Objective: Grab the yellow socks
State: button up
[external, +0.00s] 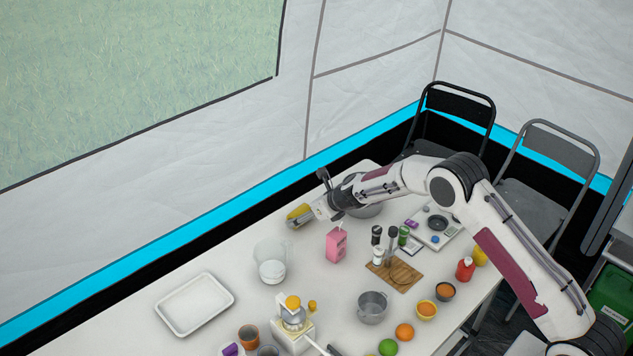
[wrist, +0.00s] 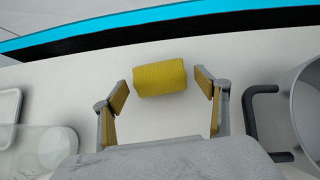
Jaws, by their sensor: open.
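The yellow socks (wrist: 160,77) are a rolled bundle lying on the white table near its far edge. In the external view the yellow socks (external: 299,212) show partly behind my gripper (external: 304,217). In the wrist view my gripper (wrist: 162,90) is open, with one finger to the left and one to the right of the bundle. The socks lie between and slightly beyond the fingertips, with a gap on each side. I cannot tell whether the fingertips are at table height.
A clear pitcher (external: 270,262) and a white tray (external: 194,304) stand to the left. A pink carton (external: 336,245) stands in front of my gripper. A metal pot (wrist: 309,105) with a dark handle is close on the right. The tent wall is behind the table.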

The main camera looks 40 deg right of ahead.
jog(key=shift+x, duration=0.9)
jog(key=c, duration=1.1)
